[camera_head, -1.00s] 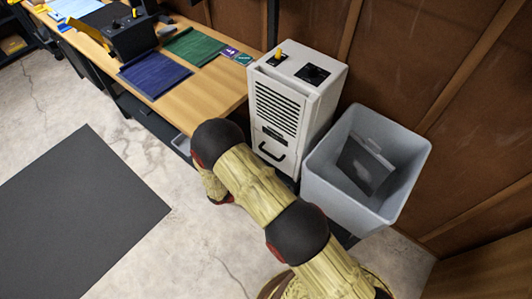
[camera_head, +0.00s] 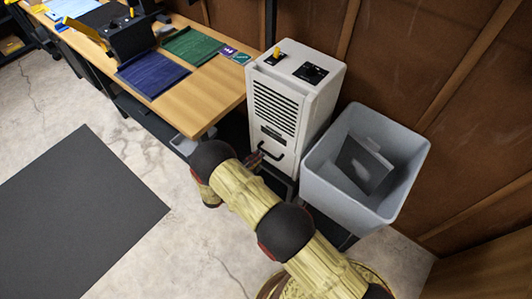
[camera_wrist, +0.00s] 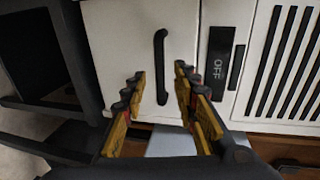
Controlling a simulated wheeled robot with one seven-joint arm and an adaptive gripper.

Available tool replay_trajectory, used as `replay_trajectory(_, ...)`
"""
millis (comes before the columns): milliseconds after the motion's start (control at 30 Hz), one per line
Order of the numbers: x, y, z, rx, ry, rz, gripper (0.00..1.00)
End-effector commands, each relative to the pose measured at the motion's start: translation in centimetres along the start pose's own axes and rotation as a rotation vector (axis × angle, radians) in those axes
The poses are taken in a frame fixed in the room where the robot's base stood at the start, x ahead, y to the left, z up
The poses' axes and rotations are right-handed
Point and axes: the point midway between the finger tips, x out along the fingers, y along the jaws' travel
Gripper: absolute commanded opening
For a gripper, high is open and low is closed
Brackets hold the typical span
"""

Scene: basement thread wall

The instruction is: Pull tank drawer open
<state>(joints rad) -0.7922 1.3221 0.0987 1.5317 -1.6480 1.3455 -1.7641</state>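The tank drawer is the lower front panel of a white dehumidifier (camera_head: 318,105). A black bar handle (camera_head: 271,154) is on the drawer front. In the wrist view the drawer front (camera_wrist: 112,40) fills the upper left, with the handle (camera_wrist: 160,65) running up and down the picture. My gripper (camera_wrist: 160,75) is open, its yellow and black fingers on either side of the handle's lower part in the picture. I cannot tell whether they touch it. In the head view my gripper (camera_head: 255,158) is close to the handle, partly hidden by my arm. The drawer looks shut.
A grey bin (camera_head: 330,172) with a dark panel inside stands right of the dehumidifier. A wooden workbench (camera_head: 215,92) is on the left. A dark mat (camera_head: 75,220) lies on the concrete floor. An OFF label (camera_wrist: 217,70) sits beside the drawer.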

Motion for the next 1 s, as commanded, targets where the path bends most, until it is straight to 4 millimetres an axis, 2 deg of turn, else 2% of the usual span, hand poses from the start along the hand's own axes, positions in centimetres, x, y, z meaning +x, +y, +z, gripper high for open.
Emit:
replay_trajectory(200, 3.6, 0.2, -0.1, 0.003, 0.004, 0.000, 0.29)
replay_trajectory(433, 6.2, 0.2, -0.2, 0.003, 0.004, 0.001, 0.29)
replay_trajectory(800, 6.7, 0.1, -0.1, 0.003, 0.002, 0.001, 0.29)
replay_trajectory(1000, 6.7, 0.1, -0.1, 0.003, 0.002, 0.001, 0.18)
